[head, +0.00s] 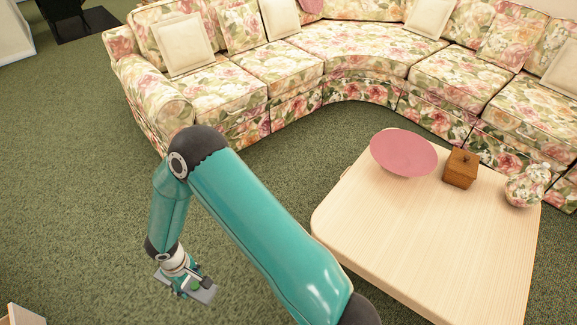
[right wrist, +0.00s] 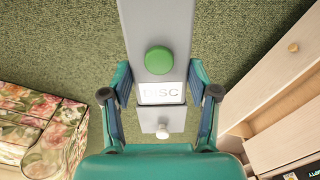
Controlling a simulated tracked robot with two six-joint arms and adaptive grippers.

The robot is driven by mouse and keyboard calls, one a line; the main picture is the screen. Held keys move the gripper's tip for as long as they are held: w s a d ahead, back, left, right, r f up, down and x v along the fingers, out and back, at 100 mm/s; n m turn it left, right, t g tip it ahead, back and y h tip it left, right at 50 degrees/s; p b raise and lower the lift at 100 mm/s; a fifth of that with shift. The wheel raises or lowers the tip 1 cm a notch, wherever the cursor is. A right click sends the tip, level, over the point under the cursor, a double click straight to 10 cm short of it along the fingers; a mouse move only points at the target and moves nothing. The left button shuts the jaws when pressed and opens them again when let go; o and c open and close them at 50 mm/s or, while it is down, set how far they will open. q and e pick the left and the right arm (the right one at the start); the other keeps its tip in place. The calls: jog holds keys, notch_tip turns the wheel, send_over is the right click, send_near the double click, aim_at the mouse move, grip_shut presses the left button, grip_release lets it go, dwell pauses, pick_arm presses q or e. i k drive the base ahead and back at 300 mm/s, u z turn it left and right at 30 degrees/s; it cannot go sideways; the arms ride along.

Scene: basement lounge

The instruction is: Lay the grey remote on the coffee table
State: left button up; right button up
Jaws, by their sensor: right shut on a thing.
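The grey remote (right wrist: 155,22) is a long flat grey bar with a round green button and a white label reading "DISC" in the right wrist view. My right gripper (right wrist: 160,88) is shut on it, one finger at each long side. In the head view the gripper (head: 187,283) holds the remote (head: 206,294) over the green carpet, left of the coffee table and apart from it. The coffee table (head: 400,235) is pale wood with rounded corners, at the right. My left gripper is not in view.
A pink bowl (head: 404,153), a small wooden box (head: 461,168) and a floral round vase (head: 525,187) stand along the table's far side. The nearer tabletop is bare. A floral corner sofa (head: 230,90) curves behind. Pale wooden furniture (right wrist: 275,90) shows at right in the wrist view.

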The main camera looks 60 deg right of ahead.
aim_at(417, 248)
jog(key=z, duration=0.1)
jog(key=k, duration=0.85)
jog(key=u, duration=0.3)
jog(key=i, duration=0.15)
jog(key=z, duration=2.45)
jog(key=i, duration=0.25)
jog(key=z, duration=0.5)
jog(key=i, duration=0.8)
jog(key=u, duration=0.55)
